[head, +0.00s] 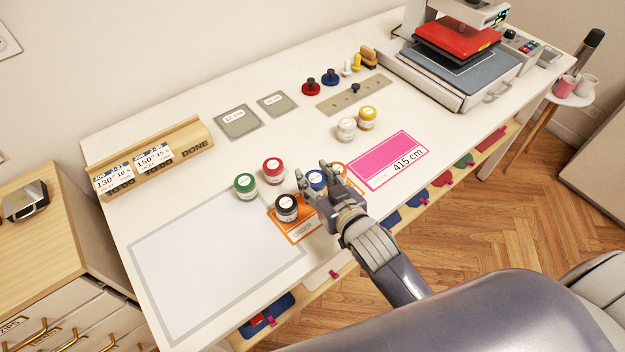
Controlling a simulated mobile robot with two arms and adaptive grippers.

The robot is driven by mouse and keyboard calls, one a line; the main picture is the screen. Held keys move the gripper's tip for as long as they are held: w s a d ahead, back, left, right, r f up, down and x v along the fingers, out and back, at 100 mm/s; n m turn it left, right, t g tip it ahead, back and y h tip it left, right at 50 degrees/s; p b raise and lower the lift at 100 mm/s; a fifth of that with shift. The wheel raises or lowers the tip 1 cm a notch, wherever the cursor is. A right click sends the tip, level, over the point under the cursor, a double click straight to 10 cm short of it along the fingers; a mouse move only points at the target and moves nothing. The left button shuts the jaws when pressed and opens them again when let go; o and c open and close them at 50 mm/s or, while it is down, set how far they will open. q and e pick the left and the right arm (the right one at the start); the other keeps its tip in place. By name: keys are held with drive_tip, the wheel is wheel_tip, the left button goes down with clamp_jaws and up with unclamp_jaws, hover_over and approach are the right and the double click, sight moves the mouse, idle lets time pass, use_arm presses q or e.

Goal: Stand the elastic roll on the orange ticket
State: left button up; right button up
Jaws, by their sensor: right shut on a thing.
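The orange ticket (303,234) lies on the white table, partly covered by my right gripper and a black-topped roll or jar (287,209). Similar pieces with green (246,187), red (273,170), white (346,128) and yellow (367,118) tops stand nearby. I cannot read which is the elastic roll. My left gripper is out of view.
A pink 415 cm ticket (374,172) lies just right of my gripper. A wooden card rack (195,142) stands at the back left, and a heat press (455,50) at the back right. The grey-bordered white mat (205,265) at front left is clear.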

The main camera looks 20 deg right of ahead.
sight(313, 185)
drive_tip(key=shift+w+a, duration=0.15)
drive_tip(key=shift+w, duration=0.3)
drive_tip(key=shift+f, duration=0.25)
drive_tip(key=shift+f+p, duration=0.35)
drive_tip(key=shift+f, duration=1.2)
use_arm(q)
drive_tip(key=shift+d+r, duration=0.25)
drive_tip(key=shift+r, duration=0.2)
use_arm(e)
drive_tip(key=shift+f, duration=0.1)
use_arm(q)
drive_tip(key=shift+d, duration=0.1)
use_arm(e)
drive_tip(key=o, duration=0.7)
drive_tip(key=shift+o, duration=0.2)
